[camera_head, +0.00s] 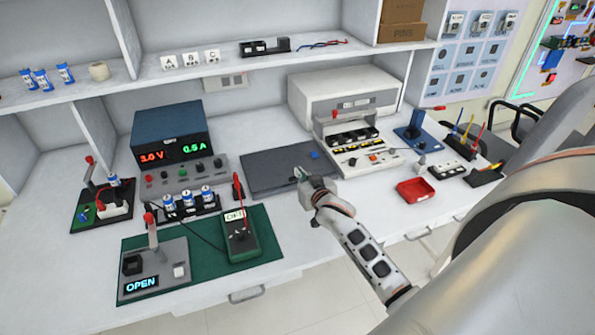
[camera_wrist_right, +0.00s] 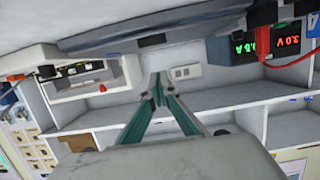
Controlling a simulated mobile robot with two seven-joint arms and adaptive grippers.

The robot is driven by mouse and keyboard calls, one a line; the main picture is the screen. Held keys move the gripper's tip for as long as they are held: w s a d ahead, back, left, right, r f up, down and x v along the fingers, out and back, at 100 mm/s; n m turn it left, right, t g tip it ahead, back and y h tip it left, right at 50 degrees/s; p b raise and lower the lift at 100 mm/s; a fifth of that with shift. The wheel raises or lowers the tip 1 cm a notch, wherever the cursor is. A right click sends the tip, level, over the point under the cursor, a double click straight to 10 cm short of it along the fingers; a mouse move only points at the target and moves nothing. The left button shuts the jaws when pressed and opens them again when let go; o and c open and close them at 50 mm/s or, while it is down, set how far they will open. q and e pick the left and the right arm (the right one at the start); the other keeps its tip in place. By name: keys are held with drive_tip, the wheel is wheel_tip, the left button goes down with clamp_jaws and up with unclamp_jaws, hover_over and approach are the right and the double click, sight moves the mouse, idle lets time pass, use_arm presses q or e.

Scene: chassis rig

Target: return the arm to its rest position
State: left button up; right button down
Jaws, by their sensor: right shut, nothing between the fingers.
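My right arm comes in from the lower right in the head view. Its gripper (camera_head: 299,174) is over the front right part of the dark grey flat pad on the bench. In the right wrist view the fingers (camera_wrist_right: 157,88) meet at the tips, shut and empty. That view is turned over, with the shelves below and the bench above. The dark pad (camera_head: 262,172) shows nothing held against it by the fingers; whether they touch it cannot be told. My left gripper is in neither view.
Left of the gripper stand a multimeter (camera_head: 240,236) on a green mat (camera_head: 215,265), a switch box reading OPEN (camera_head: 157,265) and a power supply (camera_head: 170,134). To the right are a tester (camera_head: 365,158), a red tray (camera_head: 415,190) and a blue press (camera_head: 414,132). A shelf (camera_head: 230,68) runs behind.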

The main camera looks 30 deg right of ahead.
drive_tip(key=s+a+n+g, duration=0.1)
drive_tip(key=s, duration=0.5)
drive_tip(key=s+a+n+g, duration=0.1)
drive_tip(key=s+a+n, duration=0.1)
drive_tip(key=s, duration=0.3)
drive_tip(key=s+a+f+n+g, duration=0.1)
drive_tip(key=s, duration=0.5)
drive_tip(key=shift+s+a+n, duration=0.3)
drive_tip(key=s+a+n+g+h, duration=0.15)
drive_tip(key=s+n+g, duration=0.3)
drive_tip(key=s, duration=0.95)
drive_tip(key=a+f+m+t+y, duration=0.2)
drive_tip(key=a+f+y, duration=0.5)
drive_tip(key=a+f, duration=0.7)
drive_tip(key=shift+w+a+f+t, duration=0.25)
drive_tip(key=shift+w+f+t, duration=0.2)
drive_tip(key=shift+t, duration=0.4)
